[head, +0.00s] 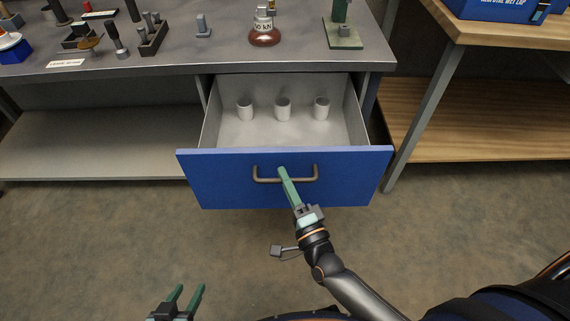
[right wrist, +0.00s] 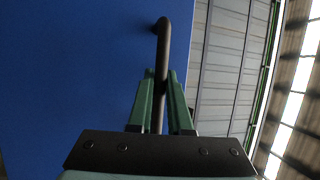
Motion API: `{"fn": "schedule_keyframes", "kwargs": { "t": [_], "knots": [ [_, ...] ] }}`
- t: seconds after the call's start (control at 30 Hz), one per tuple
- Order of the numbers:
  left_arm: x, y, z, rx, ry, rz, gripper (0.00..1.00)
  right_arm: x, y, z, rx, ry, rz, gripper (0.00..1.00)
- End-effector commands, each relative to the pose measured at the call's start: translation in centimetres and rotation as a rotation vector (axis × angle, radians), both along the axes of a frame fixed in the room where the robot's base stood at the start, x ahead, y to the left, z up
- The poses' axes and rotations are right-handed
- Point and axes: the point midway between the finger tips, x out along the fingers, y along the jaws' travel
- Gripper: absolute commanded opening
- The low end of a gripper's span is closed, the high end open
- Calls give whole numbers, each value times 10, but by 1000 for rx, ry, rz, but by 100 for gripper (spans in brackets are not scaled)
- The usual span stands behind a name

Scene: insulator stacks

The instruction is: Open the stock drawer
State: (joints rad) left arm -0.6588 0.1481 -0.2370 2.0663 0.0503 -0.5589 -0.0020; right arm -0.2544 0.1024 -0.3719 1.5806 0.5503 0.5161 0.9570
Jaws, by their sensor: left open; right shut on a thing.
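The stock drawer (head: 230,182) has a blue front and stands pulled out from under the grey bench. Its inside shows, with three small white cylinders (head: 283,108) in a row toward the back. A dark bar handle (head: 304,179) is fixed on the drawer front. My right gripper (head: 283,173) is at the handle in the head view. In the right wrist view its green fingers (right wrist: 161,100) are on both sides of the handle bar (right wrist: 164,50), shut on it. My left gripper (head: 187,290) is open and empty, low in the head view, apart from the drawer.
The grey bench top (head: 170,60) holds several tools, a brown flask-like item (head: 264,36) and a green stand (head: 343,35). A wooden table (head: 500,30) with a blue box (head: 500,8) stands at the right. The floor before the drawer is clear.

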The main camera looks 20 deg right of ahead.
Motion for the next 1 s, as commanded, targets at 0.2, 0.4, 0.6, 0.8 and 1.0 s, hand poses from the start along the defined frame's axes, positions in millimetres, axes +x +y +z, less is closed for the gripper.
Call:
{"fn": "schedule_keyframes", "kwargs": {
  "t": [0.2, 0.4, 0.6, 0.8, 1.0],
  "knots": [
    [1, -1, 4, -2, -2, 0, 50, -12, 3, 0, -1, 0, 0, 0],
    [1, -1, 4, -3, -2, -1, 50, -15, 4, 0, -1, -1, 0, 0],
    [1, -1, 4, -2, -3, -1, 50, -15, 4, 0, -1, 0, 0, 0],
    [1, -1, 4, -2, -2, -1, 50, -15, 4, 0, -1, 0, 0, 32],
    [1, -1, 3, -2, -2, -1, 50, -14, 4, 0, -1, -1, 0, 47]
  ]
}}
